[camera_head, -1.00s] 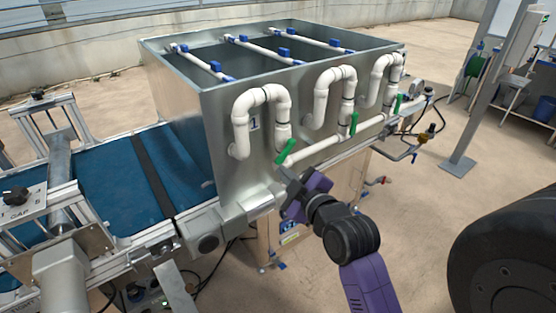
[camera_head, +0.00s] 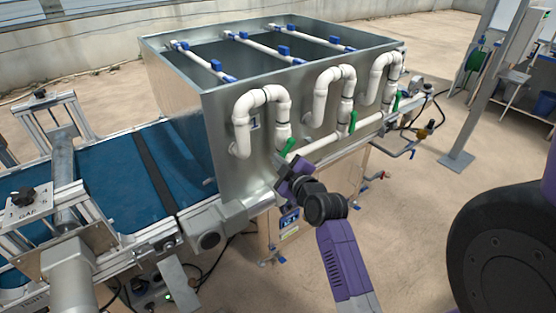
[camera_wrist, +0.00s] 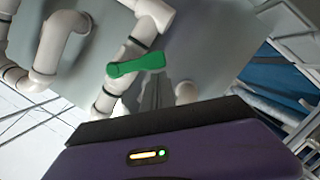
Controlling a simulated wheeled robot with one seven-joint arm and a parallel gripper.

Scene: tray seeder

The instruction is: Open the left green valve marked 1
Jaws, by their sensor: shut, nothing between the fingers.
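The left green valve handle (camera_head: 288,147) sits low on the leftmost white pipe loop, by the mark 1 (camera_head: 255,124) on the metal tank. In the head view it slants from upper right to lower left. In the wrist view the green handle (camera_wrist: 135,66) lies at an angle across the white pipe. My gripper (camera_head: 283,165) is just below the handle in the head view. In the wrist view my gripper (camera_wrist: 156,92) has its grey fingers shut and empty, their tips close to the handle's right end. I cannot tell whether they touch.
Two more green handles, a middle one (camera_head: 352,121) and a right one (camera_head: 396,101), sit on the other pipe loops. A horizontal white pipe (camera_head: 325,143) runs beside the valve. A blue conveyor (camera_head: 105,180) lies left of the tank (camera_head: 215,125).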

